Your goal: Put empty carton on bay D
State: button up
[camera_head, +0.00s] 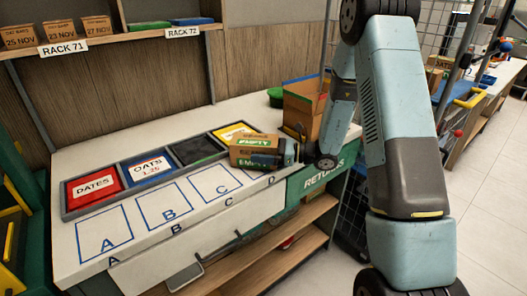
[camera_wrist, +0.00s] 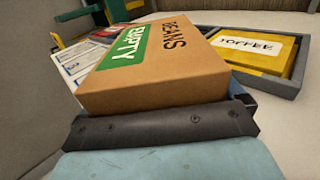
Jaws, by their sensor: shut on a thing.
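The empty carton (camera_head: 252,143) is a brown box with a green EMPTY label. In the wrist view the carton (camera_wrist: 165,62) also reads BEANS and fills the middle. My gripper (camera_head: 280,152) is shut on the carton, reaching it from the right; the dark gripper edge (camera_wrist: 160,126) lies along its near side. The carton is at the right end of the counter, over the bay D area. The D letter (camera_head: 271,181) shows on the counter edge, but the bay's square is mostly hidden. I cannot tell whether the carton touches the counter.
Bays A (camera_head: 106,240), B (camera_head: 168,212) and C (camera_head: 218,186) are bare. Behind them a grey tray (camera_head: 66,203) holds red, blue, dark and yellow compartments. A tall open cardboard box (camera_head: 303,100) stands close behind my gripper. The RETURNS front (camera_head: 322,178) is below right.

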jog(key=shift+f, duration=0.15)
jog(key=o, duration=0.7)
jog(key=s+d, duration=0.2)
jog(key=d, duration=0.9)
jog(key=s+a+r+n+g+h, duration=0.2)
jog(key=s+r+n+g+h, duration=0.45)
jog(key=s+r+n, duration=0.7)
jog(key=s+d+r+n+t+h, duration=0.2)
jog(key=s+d+r+t+h, duration=0.1)
jog(key=s, duration=0.1)
jog(key=s+d+r+n+t+h, duration=0.2)
jog(key=s+d+r+h, duration=0.1)
jog(key=s+h, duration=0.1)
jog(key=s+d+r+n+t+h, duration=0.2)
jog(key=s+d+r+t+h, duration=0.1)
jog(key=s, duration=0.3)
jog(key=shift+s+d+r+n+t+h, duration=0.15)
jog(key=shift+d+n+t+h, duration=0.2)
jog(key=shift+d+h, duration=0.2)
